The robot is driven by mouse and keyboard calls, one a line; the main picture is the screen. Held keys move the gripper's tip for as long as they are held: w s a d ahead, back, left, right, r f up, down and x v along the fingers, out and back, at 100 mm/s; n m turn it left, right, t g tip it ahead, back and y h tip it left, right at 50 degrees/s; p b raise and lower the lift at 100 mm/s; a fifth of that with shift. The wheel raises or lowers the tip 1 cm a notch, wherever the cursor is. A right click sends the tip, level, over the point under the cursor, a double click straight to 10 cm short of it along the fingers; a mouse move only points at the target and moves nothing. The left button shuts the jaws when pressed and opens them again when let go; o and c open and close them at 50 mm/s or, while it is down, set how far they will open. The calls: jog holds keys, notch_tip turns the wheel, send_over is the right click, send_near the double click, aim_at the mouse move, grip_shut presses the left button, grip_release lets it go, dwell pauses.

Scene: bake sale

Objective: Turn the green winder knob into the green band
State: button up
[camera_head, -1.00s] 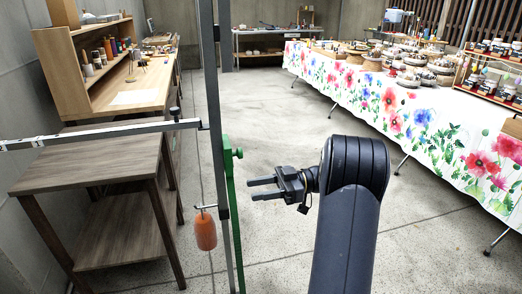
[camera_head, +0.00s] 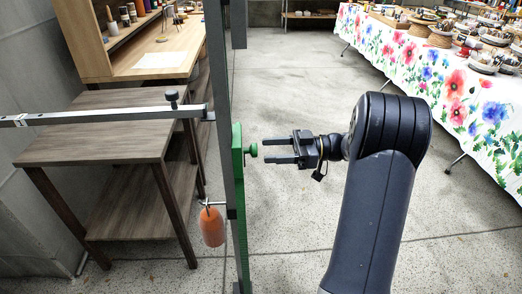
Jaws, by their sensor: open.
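The green winder knob (camera_head: 253,150) sticks out to the right from a green upright bar (camera_head: 238,200) on a tall grey post (camera_head: 221,90). My gripper (camera_head: 265,150) is open, its two fingers pointing left at the knob. The fingertips are at or very close to the knob in the picture. I cannot tell whether they touch or straddle it. I cannot make out a separate green band.
A metal arm (camera_head: 100,115) with a small dark knob runs left from the post. An orange weight (camera_head: 212,227) hangs beside it. A wooden side table (camera_head: 100,135) stands left, and a flower-clothed table (camera_head: 440,75) stands right. The floor between is clear.

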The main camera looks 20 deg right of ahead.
aim_at(253, 150)
jog(key=a, duration=0.3)
jog(key=shift+w+a, duration=0.2)
jog(key=shift+w, duration=0.1)
jog(key=c, duration=0.9)
jog(key=shift+c, duration=0.2)
